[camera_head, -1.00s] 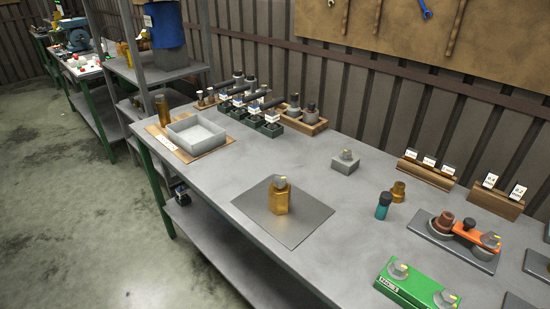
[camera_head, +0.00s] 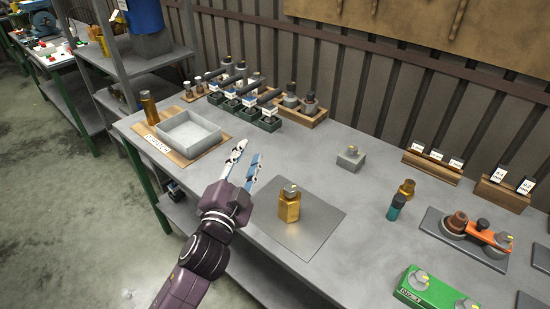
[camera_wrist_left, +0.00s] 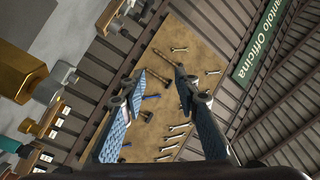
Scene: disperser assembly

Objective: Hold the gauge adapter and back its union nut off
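A brass, faceted body with a grey top piece, which looks like the gauge adapter (camera_head: 289,208), stands upright on a dark grey mat (camera_head: 318,238). The grey piece on top, perhaps the union nut (camera_head: 290,190), carries a yellow mark. My left gripper (camera_head: 248,157) is to the left of the adapter, apart from it, with its fingers pointing toward the back of the table. In the left wrist view the fingers (camera_wrist_left: 160,78) are spread with nothing between them. A large brass body with a grey piece (camera_wrist_left: 22,72) shows at that view's left edge. My right gripper is not visible.
A grey tray (camera_head: 222,142) lies left, behind my left gripper. A grey block (camera_head: 351,160), a teal-bodied piece (camera_head: 396,208) and a small brass fitting (camera_head: 407,188) stand right of the mat. A green fixture (camera_head: 412,296) is at front right. The table between tray and block is bare.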

